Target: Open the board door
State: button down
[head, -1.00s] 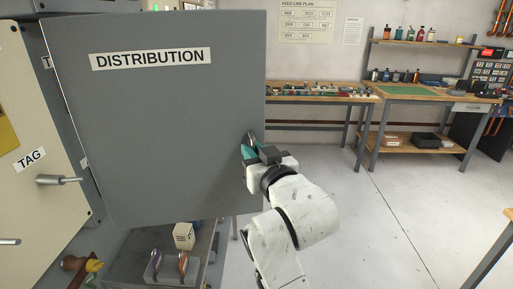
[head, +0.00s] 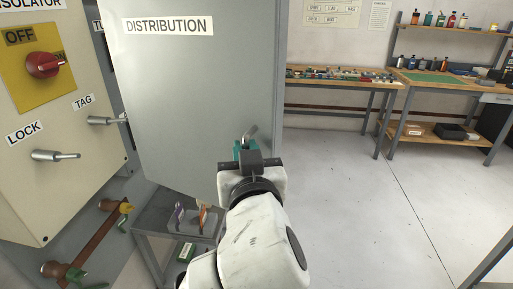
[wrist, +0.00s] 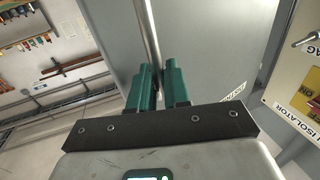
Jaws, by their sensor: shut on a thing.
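The board door (head: 190,95) is a large grey panel labelled DISTRIBUTION, in the middle left of the head view. Its free right edge shows against the room, and the board's inside is hidden. A metal bar handle (head: 251,131) stands near that edge. My gripper (head: 244,147) is at the handle with its teal fingers shut around the bar. The wrist view shows the bar (wrist: 151,35) passing between the fingers (wrist: 160,78), with the grey door face (wrist: 215,45) behind. My wrist hides the handle's lower part in the head view.
At left, a cream isolator panel (head: 85,135) carries a red knob (head: 44,65) and protruding metal pins (head: 55,156). A low grey trolley (head: 160,218) with small items stands below the door. Workbenches (head: 340,76) line the back wall. The floor (head: 350,200) at right is clear.

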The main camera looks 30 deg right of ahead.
jog(key=shift+s+a+r+y, duration=0.1)
jog(key=shift+s+a+y, duration=0.05)
jog(key=shift+a, duration=0.35)
jog(key=shift+s+a+y, duration=0.1)
jog(key=shift+a+y, duration=0.05)
jog(key=shift+a, duration=0.3)
jog(key=c, duration=1.3)
grip_release()
jog(key=shift+w+a, duration=0.1)
jog(key=shift+a, duration=0.05)
jog(key=shift+c, duration=0.2)
jog(key=shift+d, duration=0.2)
jog(key=b+v, duration=0.2)
jog(key=v, duration=0.9)
jog(key=shift+f, duration=0.2)
jog(key=shift+w+a, duration=0.1)
